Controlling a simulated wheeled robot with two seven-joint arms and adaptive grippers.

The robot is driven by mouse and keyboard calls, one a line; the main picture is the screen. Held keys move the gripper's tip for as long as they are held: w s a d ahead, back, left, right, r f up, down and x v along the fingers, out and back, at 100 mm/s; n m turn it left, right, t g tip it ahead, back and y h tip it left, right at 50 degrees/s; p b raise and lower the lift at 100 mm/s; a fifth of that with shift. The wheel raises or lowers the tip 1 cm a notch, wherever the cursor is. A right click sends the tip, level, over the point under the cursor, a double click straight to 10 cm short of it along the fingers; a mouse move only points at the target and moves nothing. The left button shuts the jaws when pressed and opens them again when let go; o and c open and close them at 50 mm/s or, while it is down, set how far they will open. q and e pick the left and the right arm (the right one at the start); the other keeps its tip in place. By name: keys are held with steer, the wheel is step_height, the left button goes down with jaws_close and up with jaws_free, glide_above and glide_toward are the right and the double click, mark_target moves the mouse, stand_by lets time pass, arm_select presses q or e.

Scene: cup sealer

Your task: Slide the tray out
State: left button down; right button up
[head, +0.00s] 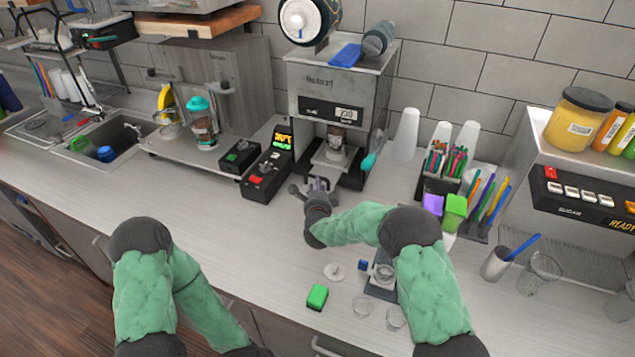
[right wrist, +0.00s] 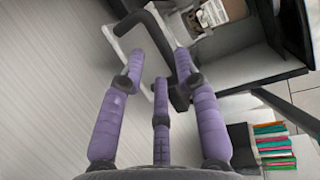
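The cup sealer (head: 345,85) is a grey metal box against the tiled wall. Its tray (head: 318,165) sits in the lower opening, with a filled cup (head: 337,143) on it; the cup also shows in the right wrist view (right wrist: 212,12). A black bent handle (right wrist: 160,38) extends from the tray front. My right gripper (head: 312,186) is in front of the sealer. In the right wrist view its purple fingers (right wrist: 160,72) are spread apart, with the handle bar between or just beside them; firm contact cannot be told. My left gripper is out of view.
A control box with a red button (head: 266,176) stands left of the sealer. Straw holders (head: 440,180) and upturned white cups (head: 406,135) stand to its right. A green block (head: 317,296) and clear cups (head: 395,317) are near the front edge. The counter (head: 215,215) left of centre is clear.

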steer(key=shift+w+f, duration=0.2)
steer(key=shift+w, duration=0.75)
steer(key=shift+w+f, duration=0.15)
steer(key=shift+w, duration=0.75)
jaws_close()
